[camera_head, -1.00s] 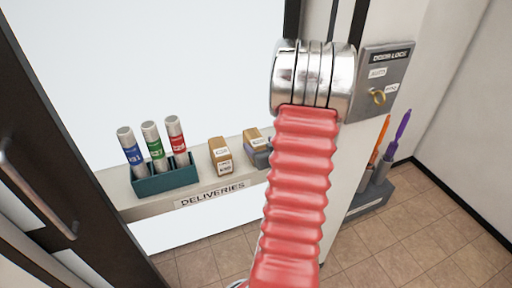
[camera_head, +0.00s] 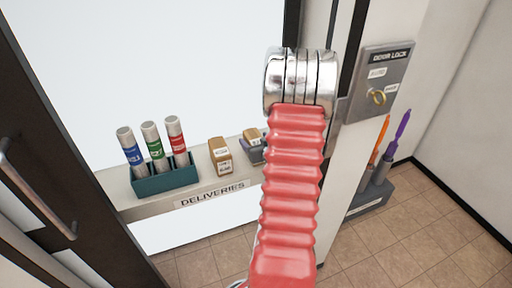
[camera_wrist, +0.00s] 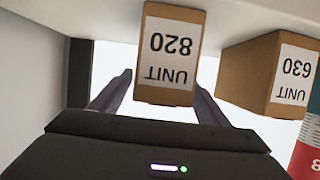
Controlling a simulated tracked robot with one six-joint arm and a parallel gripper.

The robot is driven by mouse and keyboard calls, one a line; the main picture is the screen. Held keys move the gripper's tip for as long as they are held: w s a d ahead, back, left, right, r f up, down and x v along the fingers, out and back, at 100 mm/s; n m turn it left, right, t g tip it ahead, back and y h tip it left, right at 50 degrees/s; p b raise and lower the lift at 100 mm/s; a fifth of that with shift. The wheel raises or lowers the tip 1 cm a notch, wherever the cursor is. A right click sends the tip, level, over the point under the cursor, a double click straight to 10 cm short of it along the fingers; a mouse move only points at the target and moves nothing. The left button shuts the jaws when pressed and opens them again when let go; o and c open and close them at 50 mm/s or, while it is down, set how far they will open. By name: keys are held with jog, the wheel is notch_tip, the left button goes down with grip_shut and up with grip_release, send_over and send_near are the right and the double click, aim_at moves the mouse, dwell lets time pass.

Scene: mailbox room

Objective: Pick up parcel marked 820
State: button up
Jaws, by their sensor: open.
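The parcel marked 820 (camera_wrist: 169,75) is a brown box with a white "UNIT 820" label, upside down in the wrist view. My gripper (camera_wrist: 163,88) is open, with one dark finger on each side of this parcel. I cannot tell whether the fingers touch it. In the head view the right-hand brown parcel (camera_head: 251,134) on the deliveries shelf is partly hidden by my gripper and arm, and its label is not readable there.
The parcel marked 630 (camera_wrist: 280,70) stands close beside it; it also shows in the head view (camera_head: 220,155). A teal holder (camera_head: 165,181) with several capped tubes stands at the shelf's left. A door lock panel (camera_head: 380,82) is on the right.

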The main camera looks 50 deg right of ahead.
jog(key=shift+c, duration=0.5)
jog(key=c, duration=1.5)
